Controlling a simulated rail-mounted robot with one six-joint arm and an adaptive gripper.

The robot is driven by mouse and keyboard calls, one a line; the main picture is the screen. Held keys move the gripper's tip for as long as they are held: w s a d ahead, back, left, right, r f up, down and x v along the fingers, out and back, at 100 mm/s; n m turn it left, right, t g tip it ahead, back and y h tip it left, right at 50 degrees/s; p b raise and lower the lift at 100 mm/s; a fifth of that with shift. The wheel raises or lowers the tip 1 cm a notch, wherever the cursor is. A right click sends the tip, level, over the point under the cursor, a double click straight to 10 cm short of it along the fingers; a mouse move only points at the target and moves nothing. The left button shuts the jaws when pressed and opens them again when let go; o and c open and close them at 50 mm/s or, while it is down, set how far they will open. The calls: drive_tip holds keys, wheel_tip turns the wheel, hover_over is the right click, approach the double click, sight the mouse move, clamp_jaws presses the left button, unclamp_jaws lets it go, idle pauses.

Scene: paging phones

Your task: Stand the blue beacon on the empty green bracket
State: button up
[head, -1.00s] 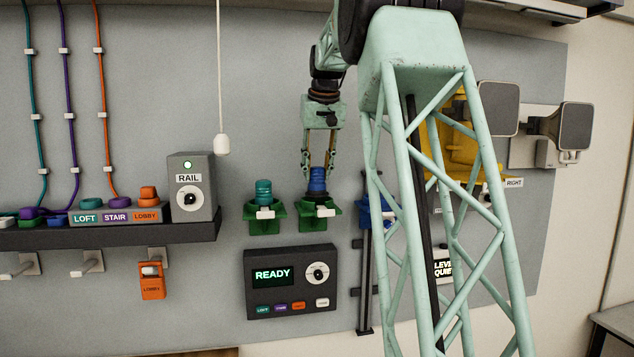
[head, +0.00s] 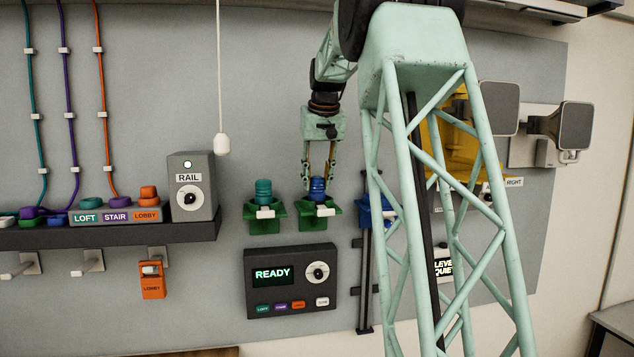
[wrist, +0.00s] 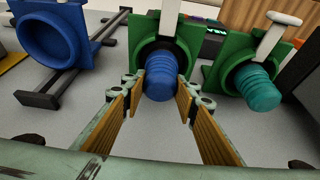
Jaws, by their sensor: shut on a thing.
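The blue beacon (head: 317,189), ribbed and upright, is at the right-hand green bracket (head: 328,222). Its lower end is within the bracket's ring, and I cannot tell whether it rests on the bottom. My gripper (head: 318,178) comes from above and is shut on the beacon's upper part. In the wrist view the blue beacon (wrist: 160,80) lies between my fingertips (wrist: 160,88), with the green bracket's ring (wrist: 150,48) around its far end.
A teal beacon (head: 263,190) stands in the green bracket to the left (head: 264,225), close by. A blue bracket (head: 370,214) on a dark rail is to the right. The READY panel (head: 290,280) is below, and a white pull cord (head: 221,144) hangs at upper left.

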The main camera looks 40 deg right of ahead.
drive_tip(key=shift+f, duration=0.1)
drive_tip(key=o, duration=1.4)
drive_tip(key=shift+c, duration=0.2)
drive_tip(key=v, duration=1.2)
drive_tip(key=shift+s+a, duration=0.1)
